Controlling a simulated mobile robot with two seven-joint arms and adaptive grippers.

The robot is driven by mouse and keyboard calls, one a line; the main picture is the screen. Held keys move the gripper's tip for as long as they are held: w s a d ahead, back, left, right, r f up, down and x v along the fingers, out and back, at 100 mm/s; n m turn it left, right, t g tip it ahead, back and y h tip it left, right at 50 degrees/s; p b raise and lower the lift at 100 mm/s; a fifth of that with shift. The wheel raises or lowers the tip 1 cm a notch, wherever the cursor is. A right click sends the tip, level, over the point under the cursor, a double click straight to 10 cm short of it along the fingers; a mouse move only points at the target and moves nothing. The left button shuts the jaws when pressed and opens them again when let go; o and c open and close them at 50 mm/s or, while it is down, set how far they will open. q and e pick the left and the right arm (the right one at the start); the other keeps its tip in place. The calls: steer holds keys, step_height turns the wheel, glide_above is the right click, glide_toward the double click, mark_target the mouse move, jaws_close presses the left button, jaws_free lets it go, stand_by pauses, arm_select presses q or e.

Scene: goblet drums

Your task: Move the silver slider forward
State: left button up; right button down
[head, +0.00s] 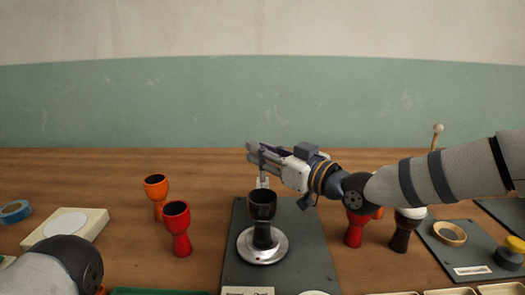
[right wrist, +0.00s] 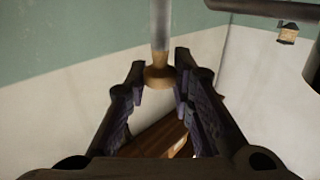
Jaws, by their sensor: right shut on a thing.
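A dark board (head: 310,262) lies in the middle of the table. A round silver base (head: 277,252) sits on it with a black goblet drum (head: 262,206) upright on top. Behind the drum, a pale silver upright (head: 262,182), seemingly the silver slider, rises near the board's back edge. My right gripper (head: 256,156) reaches in from the right, over the upright's top. My left gripper is out of the picture.
Red (head: 177,227) and orange (head: 156,190) goblet drums stand to the left, beside a cream box (head: 68,226) and blue tape (head: 15,211). More red and black drums stand right of the board. A second dark board (head: 450,266) holds a tan ring (head: 449,233).

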steer(key=shift+s+a+f, duration=0.15)
steer(key=shift+s+a, duration=0.05)
steer(key=shift+s, duration=0.05)
steer(key=shift+w+d, duration=0.1)
steer(key=c, duration=1.4)
jaws_free()
steer(key=v, duration=1.2)
